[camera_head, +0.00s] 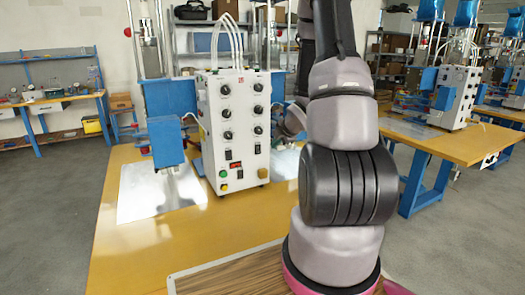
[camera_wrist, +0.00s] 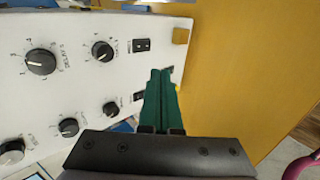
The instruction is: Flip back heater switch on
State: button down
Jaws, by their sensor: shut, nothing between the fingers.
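A white control box (camera_head: 232,125) stands on the yellow table in the head view. The wrist view shows a white panel (camera_wrist: 75,90) with several black knobs and two small black rocker switches, an upper one (camera_wrist: 142,45) and a lower one (camera_wrist: 138,96). I cannot read which is the back heater switch. My gripper (camera_wrist: 161,72) has green fingers, shut and empty. Its tips show between the two switches, near the panel's edge; contact cannot be told. The fingertips are not visible in the head view.
A blue clamp unit (camera_head: 167,143) stands left of the box on a metal plate (camera_head: 150,192). White tubes (camera_head: 225,35) rise from the box's top. My arm hides the table's right part. In the wrist view, bare yellow table (camera_wrist: 235,70) lies right of the panel.

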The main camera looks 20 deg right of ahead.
send_near(259, 150)
notch_tip(259, 150, down, 5)
jog(key=w, duration=0.3)
jog(key=shift+w+a+f, duration=0.15)
jog(key=shift+w+f, duration=0.15)
jog(key=shift+w, duration=0.3)
jog(key=shift+w, duration=0.15)
jog(key=shift+r, duration=0.8)
dwell(0.3)
